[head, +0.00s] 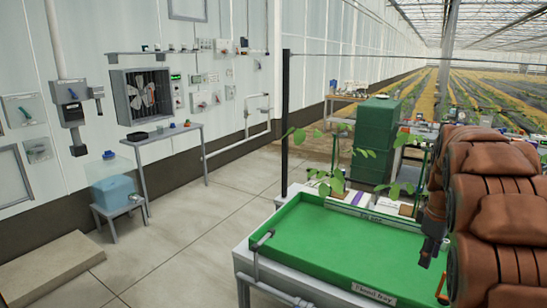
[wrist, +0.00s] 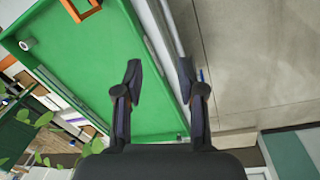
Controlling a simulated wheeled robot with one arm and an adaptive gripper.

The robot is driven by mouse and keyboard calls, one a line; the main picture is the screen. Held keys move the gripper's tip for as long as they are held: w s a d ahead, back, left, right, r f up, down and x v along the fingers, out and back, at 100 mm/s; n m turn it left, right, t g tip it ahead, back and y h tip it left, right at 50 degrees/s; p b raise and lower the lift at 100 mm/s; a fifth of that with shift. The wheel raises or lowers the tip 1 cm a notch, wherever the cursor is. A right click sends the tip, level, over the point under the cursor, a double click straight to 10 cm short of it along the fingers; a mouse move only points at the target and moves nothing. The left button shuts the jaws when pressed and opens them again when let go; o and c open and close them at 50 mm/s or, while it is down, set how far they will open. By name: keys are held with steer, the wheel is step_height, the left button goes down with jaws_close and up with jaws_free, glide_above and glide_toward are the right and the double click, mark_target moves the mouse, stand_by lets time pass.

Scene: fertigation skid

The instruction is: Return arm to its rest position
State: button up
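My gripper (wrist: 160,76) is in the lower middle of the wrist view, its two dark fingers well apart with nothing between them. In the head view my gripper (head: 430,254) hangs at the right, in front of the green flood tray (head: 340,245), partly hidden by my brown padded arm. The tray also shows in the wrist view (wrist: 85,70). One finger appears over the tray and the other over the grey floor, beyond the tray's edge. I cannot tell the height above the tray.
An orange square frame (wrist: 80,8) and a small grey cylinder (wrist: 27,44) are in the tray. Leafy plants (head: 330,182) and a green tank (head: 375,138) stand behind it. A blue container (head: 115,190) sits on a stand by the wall. The concrete floor (head: 190,225) left of the tray is clear.

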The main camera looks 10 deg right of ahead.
steer(key=s+a+f+m+g, duration=0.1)
steer(key=s+a+f+m, duration=0.1)
steer(key=s+a, duration=1.1)
steer(key=s+a+f+m+g+y, duration=0.1)
steer(key=s+a+f+m, duration=0.2)
steer(key=s+a, duration=0.9)
steer(key=s+m, duration=0.1)
steer(key=s, duration=0.5)
steer(key=shift+a+f+m+g, duration=0.3)
steer(key=shift+a+f, duration=0.05)
steer(key=shift+a, duration=0.05)
steer(key=shift+s, duration=0.1)
